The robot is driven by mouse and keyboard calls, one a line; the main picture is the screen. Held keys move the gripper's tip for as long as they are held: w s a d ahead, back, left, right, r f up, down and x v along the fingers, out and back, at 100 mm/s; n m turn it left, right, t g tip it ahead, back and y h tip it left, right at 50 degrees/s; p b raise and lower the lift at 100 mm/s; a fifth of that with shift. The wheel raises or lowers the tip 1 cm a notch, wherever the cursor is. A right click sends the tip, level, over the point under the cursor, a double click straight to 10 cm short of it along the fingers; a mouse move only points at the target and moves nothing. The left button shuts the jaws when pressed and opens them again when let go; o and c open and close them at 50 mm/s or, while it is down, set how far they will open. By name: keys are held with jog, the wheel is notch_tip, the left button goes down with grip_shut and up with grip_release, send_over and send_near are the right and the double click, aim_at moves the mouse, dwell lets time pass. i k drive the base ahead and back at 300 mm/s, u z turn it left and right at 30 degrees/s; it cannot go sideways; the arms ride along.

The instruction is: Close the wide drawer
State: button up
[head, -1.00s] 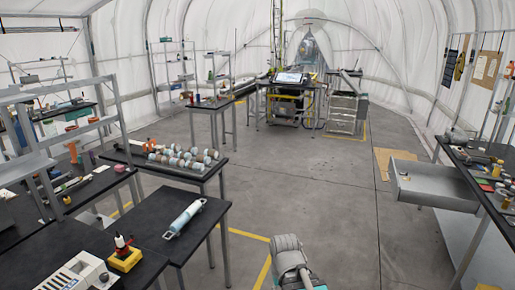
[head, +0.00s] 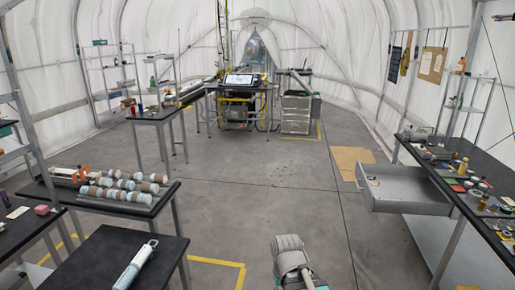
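The wide drawer (head: 408,196) is a grey metal drawer under the black-topped workbench (head: 462,182) on the right side of the head view. It stands pulled out to the left, toward the aisle, with a small handle on its front face (head: 365,188). Part of my arm (head: 291,262) shows at the bottom middle, over the floor and well apart from the drawer. My gripper's fingers cannot be made out in this view.
Several tools and small parts lie on the right bench. A flat brown sheet (head: 352,162) lies on the floor behind the drawer. Black tables (head: 122,262) with cylinders stand on the left. The grey floor (head: 250,205) in the middle is clear.

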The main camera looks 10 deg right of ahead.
aim_at(421, 195)
jog(key=z, duration=0.25)
jog(key=i, duration=0.8)
jog(key=z, duration=0.6)
jog(key=i, duration=0.55)
jog(key=z, duration=0.2)
jog(key=k, duration=0.95)
jog(key=z, duration=0.1)
jog(key=i, duration=0.5)
